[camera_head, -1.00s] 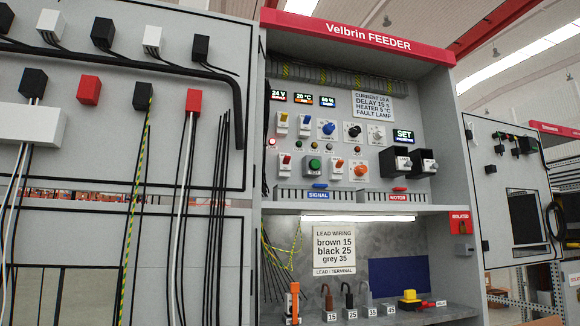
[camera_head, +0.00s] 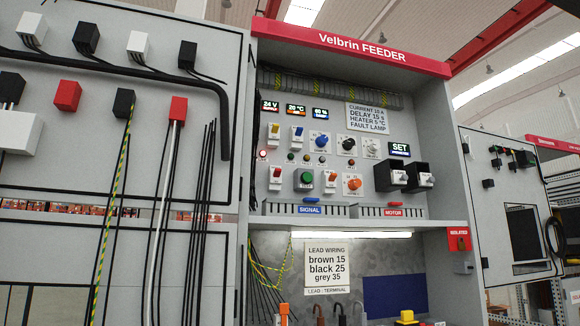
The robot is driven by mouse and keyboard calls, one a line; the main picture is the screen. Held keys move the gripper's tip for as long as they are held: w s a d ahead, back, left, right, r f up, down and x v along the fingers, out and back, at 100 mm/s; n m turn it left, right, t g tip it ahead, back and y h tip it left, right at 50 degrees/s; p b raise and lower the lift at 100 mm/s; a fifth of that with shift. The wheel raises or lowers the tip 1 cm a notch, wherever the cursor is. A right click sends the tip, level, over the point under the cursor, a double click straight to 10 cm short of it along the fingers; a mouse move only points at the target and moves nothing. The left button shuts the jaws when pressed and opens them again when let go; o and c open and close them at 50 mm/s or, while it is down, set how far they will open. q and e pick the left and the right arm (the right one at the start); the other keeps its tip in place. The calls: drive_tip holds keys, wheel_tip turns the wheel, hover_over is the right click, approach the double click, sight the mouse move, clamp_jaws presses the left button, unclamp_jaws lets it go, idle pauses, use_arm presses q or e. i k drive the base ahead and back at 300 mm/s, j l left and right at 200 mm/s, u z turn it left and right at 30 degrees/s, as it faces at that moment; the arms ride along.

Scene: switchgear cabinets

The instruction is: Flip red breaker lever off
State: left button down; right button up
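The red breaker lever (camera_head: 277,171) is on a small white breaker in the lower left of the control panel in the Velbrin FEEDER cabinet (camera_head: 358,49). It sits in the upper part of its white housing and looks raised, but it is small. Similar breakers with a yellow lever (camera_head: 275,129) and a blue lever (camera_head: 298,131) are above it. One with an orange-red lever (camera_head: 331,176) is to its right, past a green button (camera_head: 305,179). Neither of my grippers is in view.
Rotary knobs (camera_head: 353,184) and two black protruding boxes (camera_head: 390,171) are right of the levers. SIGNAL (camera_head: 310,210) and MOTOR (camera_head: 393,212) trays run below. A grey cabinet door with cables (camera_head: 205,200) stands at the left. The lower shelf holds hooked leads (camera_head: 340,311).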

sight(277, 172)
drive_tip(key=i+l+z, duration=0.5)
drive_tip(key=i+l, duration=0.2)
drive_tip(key=i, duration=0.1)
